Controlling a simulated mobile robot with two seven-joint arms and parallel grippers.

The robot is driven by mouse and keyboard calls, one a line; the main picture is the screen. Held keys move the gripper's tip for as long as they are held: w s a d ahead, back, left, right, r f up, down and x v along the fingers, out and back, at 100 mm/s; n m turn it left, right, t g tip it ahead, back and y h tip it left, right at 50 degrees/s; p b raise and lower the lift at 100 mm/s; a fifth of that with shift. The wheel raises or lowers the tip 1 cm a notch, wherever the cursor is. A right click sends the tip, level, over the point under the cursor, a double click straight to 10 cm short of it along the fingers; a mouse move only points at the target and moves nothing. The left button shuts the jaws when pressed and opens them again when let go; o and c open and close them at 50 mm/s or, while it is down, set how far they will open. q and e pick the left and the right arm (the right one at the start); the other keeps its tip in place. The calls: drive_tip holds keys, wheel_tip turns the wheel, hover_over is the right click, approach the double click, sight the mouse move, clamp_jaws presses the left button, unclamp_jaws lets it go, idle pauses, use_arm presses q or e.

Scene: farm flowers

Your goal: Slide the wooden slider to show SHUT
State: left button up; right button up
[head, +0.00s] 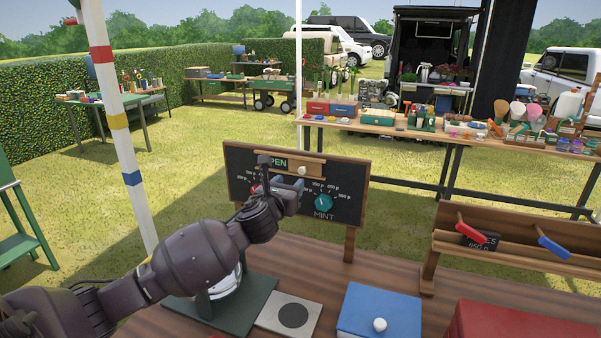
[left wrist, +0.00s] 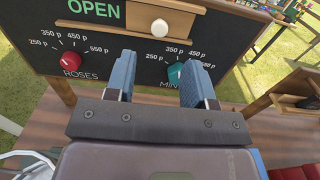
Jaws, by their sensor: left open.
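The wooden slider (head: 306,169) sits at the top of a dark chalkboard sign (head: 346,206), with a round cream knob (head: 301,171) on it. The word OPEN shows in green to the left of the slider; part of it is covered by my gripper in the head view. In the left wrist view the slider (left wrist: 184,18) and its knob (left wrist: 160,26) are at the top, ahead of my fingertips. My left gripper (left wrist: 158,75) is open and empty, with blue fingers apart, below the knob and in front of the board. My right gripper is not in view.
A red ROSES dial (left wrist: 68,62) and a teal MINT dial (head: 323,203) are on the board below the slider. A blue box (head: 380,312) and a grey plate (head: 290,314) lie on the wooden table. A wooden rack (head: 515,245) stands at right.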

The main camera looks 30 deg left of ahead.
sight(301, 171)
use_arm(q)
drive_tip(key=x, duration=0.8)
drive_tip(key=shift+f, duration=0.1)
clamp_jaws()
